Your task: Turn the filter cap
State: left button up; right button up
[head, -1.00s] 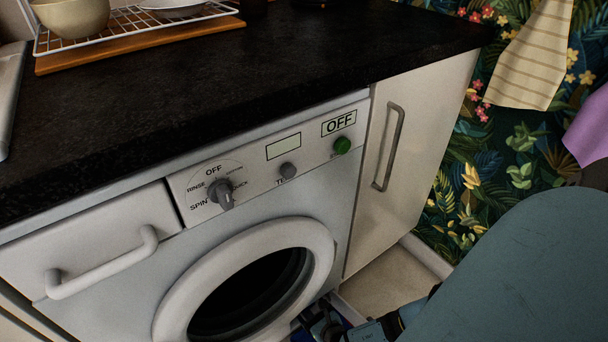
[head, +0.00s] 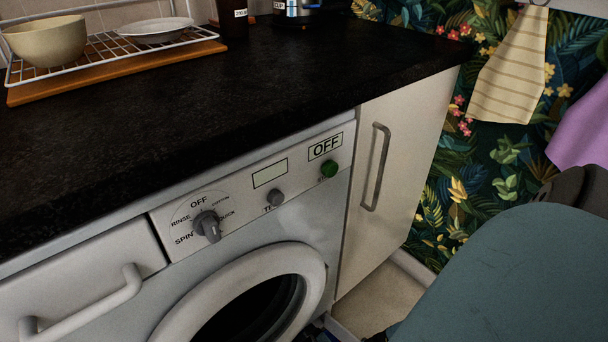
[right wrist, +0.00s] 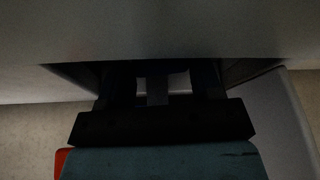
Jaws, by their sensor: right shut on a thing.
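In the right wrist view my right gripper (right wrist: 165,82) reaches into a dark recess low on the pale front of the washing machine (head: 335,195). Its dark fingers are shut on a small grey piece, which looks like the grip of the filter cap (right wrist: 157,92). The rest of the cap is hidden in shadow and behind the fingers, so its turn angle cannot be told. In the head view only a sliver of the right gripper shows at the bottom edge, beside the round door (head: 312,270). My left gripper is in neither view.
The dark worktop (head: 300,85) overhangs the machine. A cupboard door with a handle (head: 376,168) stands right of it, and a drawer handle (head: 85,305) sticks out at left. A dish rack with a bowl (head: 60,40) is on the worktop. Floor shows at right.

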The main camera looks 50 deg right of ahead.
jog(key=shift+w+n+h, duration=0.1)
jog(key=shift+n+h, duration=0.3)
jog(key=o, duration=0.9)
